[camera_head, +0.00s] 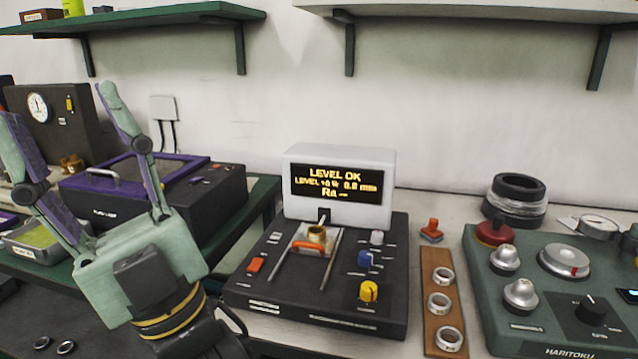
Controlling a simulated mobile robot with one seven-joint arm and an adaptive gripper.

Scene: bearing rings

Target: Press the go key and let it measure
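A black measuring device (320,308) stands on the bench in the middle, with a white display unit (339,168) at its back. The display reads "LEVEL OK", a level line that seems to end in 0.0 mm, and "Ra --". An orange-red key (256,265) sits on the left of its top; its label is too small to read. A brass-coloured ring (317,234) sits in the central holder, with an orange part in front of it. My gripper (62,105) is raised at the left, its two fingers wide apart and empty, away from the device.
Blue (366,259) and yellow (369,291) knobs sit on the device's right side. A wooden strip (429,275) with three metal rings lies beside it. A green control panel (540,332) stands at right. A black-and-purple box (215,195) stands behind my gripper.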

